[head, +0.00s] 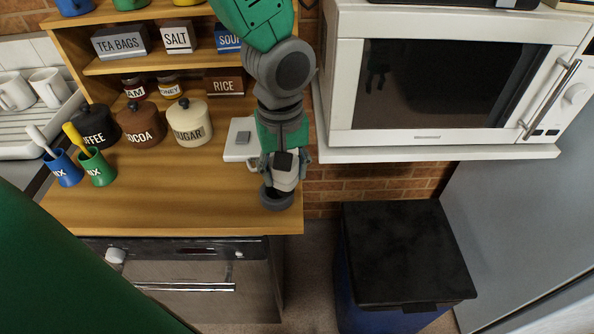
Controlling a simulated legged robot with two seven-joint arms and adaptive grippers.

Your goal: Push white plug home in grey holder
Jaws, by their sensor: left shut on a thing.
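My left gripper (284,178) reaches down over the right front corner of the wooden counter. It is shut on a small pale piece that looks like the white plug (285,183), mostly covered by the fingers. A round dark grey piece (277,199) sits right below the fingers at the counter's edge; it may be the grey holder. I cannot tell how deep the plug sits in it. My right gripper is not in view.
A white plate with a grey block (240,139) lies just left of the gripper. Coffee, cocoa (141,125) and sugar (189,123) canisters and two cups (97,168) stand left. A white microwave (440,75) and black-lidded bin (405,250) are right.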

